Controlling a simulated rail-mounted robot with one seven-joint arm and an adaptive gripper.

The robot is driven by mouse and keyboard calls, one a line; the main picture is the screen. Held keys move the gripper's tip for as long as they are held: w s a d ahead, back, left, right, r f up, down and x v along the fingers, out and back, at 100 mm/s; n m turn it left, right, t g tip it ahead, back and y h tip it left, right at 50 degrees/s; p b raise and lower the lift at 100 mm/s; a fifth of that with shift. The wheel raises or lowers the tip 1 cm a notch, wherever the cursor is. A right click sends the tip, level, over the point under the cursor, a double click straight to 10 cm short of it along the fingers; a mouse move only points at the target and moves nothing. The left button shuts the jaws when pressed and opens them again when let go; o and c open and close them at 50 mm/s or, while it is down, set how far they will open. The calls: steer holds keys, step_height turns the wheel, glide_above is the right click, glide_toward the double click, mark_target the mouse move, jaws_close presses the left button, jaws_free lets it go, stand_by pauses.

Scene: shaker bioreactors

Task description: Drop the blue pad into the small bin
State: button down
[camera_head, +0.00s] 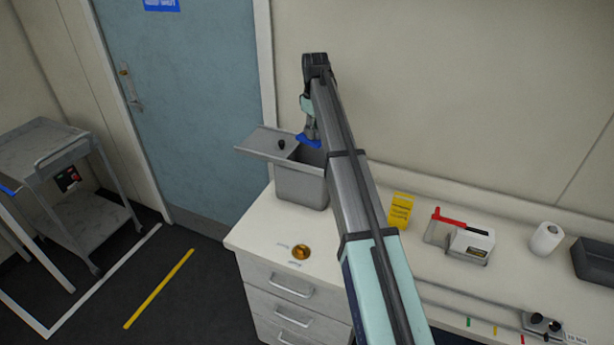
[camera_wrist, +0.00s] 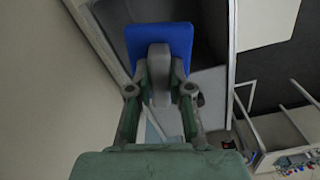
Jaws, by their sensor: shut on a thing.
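The blue pad (camera_head: 309,141) is at the open top of the small grey bin (camera_head: 301,188). In the wrist view the blue pad (camera_wrist: 138,38) has a grey grip (camera_wrist: 159,62) on it, and my gripper (camera_wrist: 160,88) is shut on that grip. In the head view my gripper (camera_head: 311,127) points down over the bin's opening. The bin's grey lid (camera_head: 264,142), with a black knob, lies off to the left of the opening. In the wrist view the dark bin interior (camera_wrist: 212,25) shows behind the pad. I cannot tell whether the pad is below the rim.
The bin stands on the left end of a white counter (camera_head: 258,236). An amber round item (camera_head: 301,252) lies in front of it. A yellow box (camera_head: 400,210), a red-handled device (camera_head: 465,238) and a white roll (camera_head: 546,238) stand to the right. A wall is close behind.

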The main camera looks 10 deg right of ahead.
steer(key=shift+f+b, duration=0.7)
steer(key=shift+f, duration=1.05)
steer(key=c, duration=1)
jaws_free()
steer(key=shift+r, duration=0.1)
step_height(320, 180, up, 12)
steer(key=shift+f, duration=0.1)
